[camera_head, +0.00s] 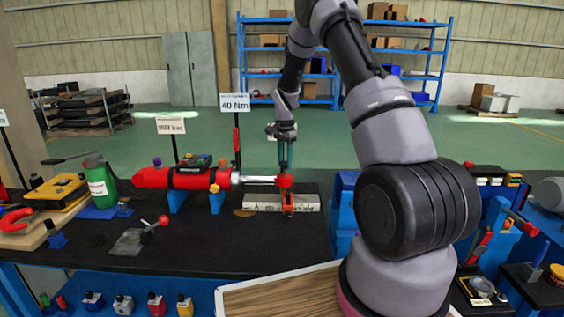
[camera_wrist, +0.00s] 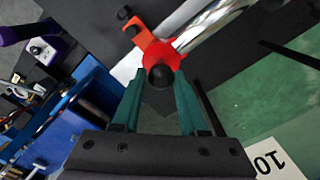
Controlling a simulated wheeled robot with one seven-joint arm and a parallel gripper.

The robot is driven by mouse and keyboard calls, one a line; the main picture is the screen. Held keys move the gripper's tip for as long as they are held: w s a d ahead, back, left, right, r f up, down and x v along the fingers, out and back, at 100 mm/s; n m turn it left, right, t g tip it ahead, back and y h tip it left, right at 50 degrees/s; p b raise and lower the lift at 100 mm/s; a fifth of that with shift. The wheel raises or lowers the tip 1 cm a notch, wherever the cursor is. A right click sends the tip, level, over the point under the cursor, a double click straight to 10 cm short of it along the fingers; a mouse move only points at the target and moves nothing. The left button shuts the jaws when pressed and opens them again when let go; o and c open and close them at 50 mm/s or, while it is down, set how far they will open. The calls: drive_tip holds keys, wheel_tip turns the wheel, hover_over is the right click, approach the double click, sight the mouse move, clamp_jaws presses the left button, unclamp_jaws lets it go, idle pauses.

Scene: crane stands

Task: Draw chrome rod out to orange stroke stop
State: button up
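The red cylinder (camera_head: 190,179) lies level on blue supports on the black bench. Its chrome rod (camera_head: 258,180) sticks out to the right and ends in a red rod end (camera_head: 284,181). The rod also shows in the wrist view (camera_wrist: 205,22), with the red rod end (camera_wrist: 160,55) and its black knob (camera_wrist: 160,77). The orange stop (camera_head: 288,200) stands close at the rod end; whether they touch is unclear. My gripper (camera_head: 285,168) points down just above the rod end. In the wrist view, its teal fingers (camera_wrist: 160,85) are apart, either side of the knob; contact is unclear.
A pale marked bar (camera_head: 258,201) lies under the rod. A 40 Nm sign (camera_head: 234,101) stands behind it. A red-knobbed lever (camera_head: 150,228) is at front left, a green canister (camera_head: 99,183) farther left. Blue fixtures (camera_head: 345,205) stand to the right.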

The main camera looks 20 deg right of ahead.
drive_tip(key=shift+o, duration=1.4)
drive_tip(key=shift+d, duration=0.3)
drive_tip(key=shift+a, duration=0.15)
wheel_tip(320, 180, up, 11)
drive_tip(key=shift+f, duration=0.1)
